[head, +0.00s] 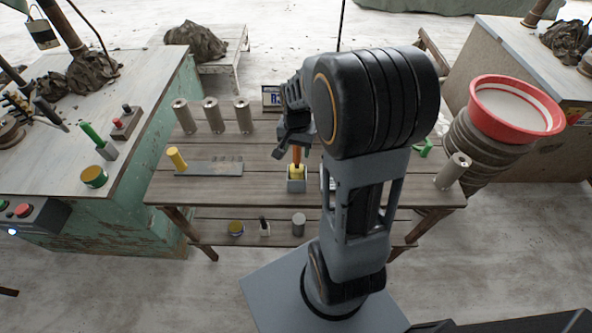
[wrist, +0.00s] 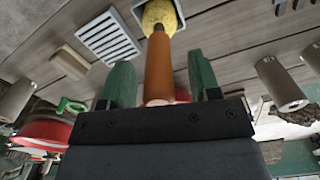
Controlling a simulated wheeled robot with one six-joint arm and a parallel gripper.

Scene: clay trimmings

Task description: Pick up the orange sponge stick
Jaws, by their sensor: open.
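The orange sponge stick (head: 296,155) stands upright in a small grey holder (head: 297,186) on the slatted wooden table, with its yellow sponge head (head: 296,171) down. In the wrist view its orange handle (wrist: 159,68) runs between my two green fingers, and the yellow sponge (wrist: 160,14) sits in the holder beyond. My gripper (wrist: 160,82) is open, one finger on each side of the handle, with gaps visible on both sides. In the head view my gripper (head: 293,140) is at the handle's upper part, partly hidden by my arm.
Several grey cylinders (head: 211,115) stand at the back left of the table (head: 165,190). A grey toothed strip (head: 208,168) and a yellow-topped tool (head: 176,159) lie left of the holder. A red-rimmed basin (head: 515,106) stands right of the table. A white slotted block (wrist: 109,37) is near the holder.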

